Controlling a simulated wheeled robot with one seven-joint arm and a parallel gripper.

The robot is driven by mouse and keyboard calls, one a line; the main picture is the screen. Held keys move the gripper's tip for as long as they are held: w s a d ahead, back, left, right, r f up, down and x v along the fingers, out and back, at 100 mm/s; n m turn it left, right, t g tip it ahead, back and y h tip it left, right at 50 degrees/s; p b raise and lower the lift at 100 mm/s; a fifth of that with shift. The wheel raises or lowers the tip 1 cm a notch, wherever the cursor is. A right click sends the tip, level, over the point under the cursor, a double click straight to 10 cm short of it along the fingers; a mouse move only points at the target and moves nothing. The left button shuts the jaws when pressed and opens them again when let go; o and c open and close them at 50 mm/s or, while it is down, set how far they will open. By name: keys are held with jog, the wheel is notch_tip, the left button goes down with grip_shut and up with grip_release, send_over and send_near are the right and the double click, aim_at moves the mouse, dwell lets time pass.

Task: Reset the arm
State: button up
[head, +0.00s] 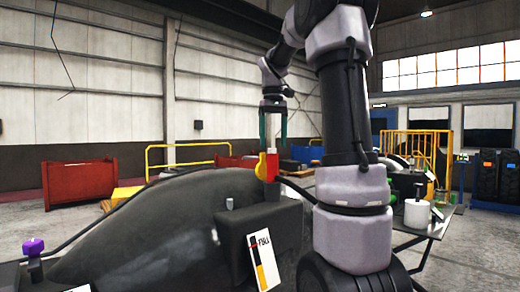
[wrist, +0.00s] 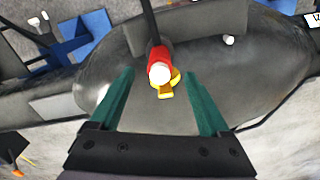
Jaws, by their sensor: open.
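My gripper (head: 273,122) hangs pointing down with its two green fingers apart and nothing between them. Just below it in the head view, a red fitting (head: 271,167) with a yellow part (head: 261,168) stands on top of a large dark grey casting (head: 160,222). In the wrist view, the open fingers (wrist: 160,98) lie either side of the line to the red fitting (wrist: 160,56), which has a white round end and a yellow piece (wrist: 167,86) beside it. The fingers look apart from the fitting. The grey casting (wrist: 255,60) fills the ground behind it.
A white tag (head: 262,260) is on the casting's front. A purple knob (head: 33,246) is at left. A table (head: 437,226) with a white cylinder (head: 417,212) stands at right. Red bins (head: 80,183) and yellow railings (head: 187,153) stand farther back. Air above the casting's left is clear.

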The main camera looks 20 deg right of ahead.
jog(key=s+a+f+m+t+y, duration=0.1)
jog(key=s+a+f+m+t, duration=0.1)
jog(key=s+a, duration=0.4)
jog(key=s+a+f+m+t+y, duration=0.1)
jog(key=s+a+f+t, duration=0.4)
jog(key=s, duration=0.8)
jog(key=shift+a+f+m, duration=0.2)
jog(key=shift+a+m, duration=0.6)
jog(key=shift+a, duration=0.4)
